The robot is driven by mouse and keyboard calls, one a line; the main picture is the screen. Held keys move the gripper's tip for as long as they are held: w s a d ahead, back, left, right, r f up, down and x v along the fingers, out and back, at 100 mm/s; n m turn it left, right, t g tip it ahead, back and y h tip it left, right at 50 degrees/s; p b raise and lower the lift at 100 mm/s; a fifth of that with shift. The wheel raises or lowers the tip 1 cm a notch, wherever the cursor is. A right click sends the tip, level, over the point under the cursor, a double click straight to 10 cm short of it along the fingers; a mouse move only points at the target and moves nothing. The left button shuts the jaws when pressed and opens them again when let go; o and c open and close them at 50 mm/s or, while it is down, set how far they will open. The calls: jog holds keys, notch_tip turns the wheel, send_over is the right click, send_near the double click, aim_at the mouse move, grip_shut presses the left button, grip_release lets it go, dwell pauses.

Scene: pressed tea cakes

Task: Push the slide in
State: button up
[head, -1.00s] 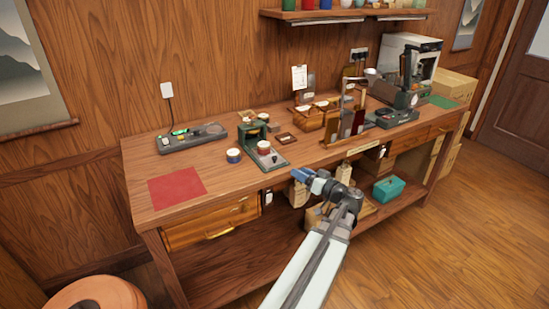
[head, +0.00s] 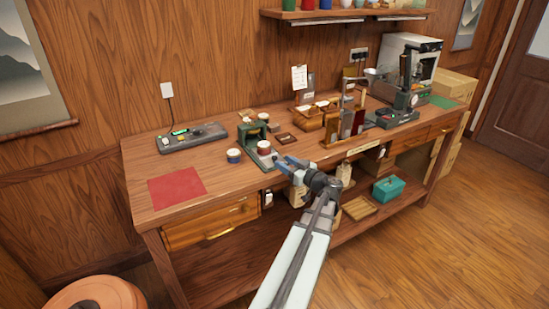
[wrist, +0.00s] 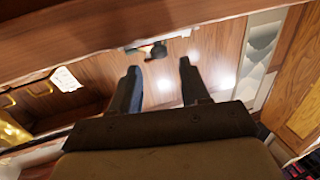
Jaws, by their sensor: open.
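A small green press (head: 246,133) stands on the workbench, left of the middle. Its grey slide (head: 266,161) sticks out at the front, toward the bench edge. A pale, round-topped cup (head: 264,147) sits on the slide. My gripper (head: 281,162) is just right of the slide's outer end, at the front of the bench. It overlaps the slide's edge in the head view, and I cannot tell whether they touch. In the wrist view, the two dark fingers of my gripper (wrist: 158,72) are apart with nothing between them.
A red mat (head: 177,188) covers the bench's left front. A grey control panel (head: 192,138) is behind. A wooden rack (head: 343,125) stands further right.

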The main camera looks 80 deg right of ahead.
aim_at(274, 156)
jog(key=shift+x, duration=3.05)
grip_shut()
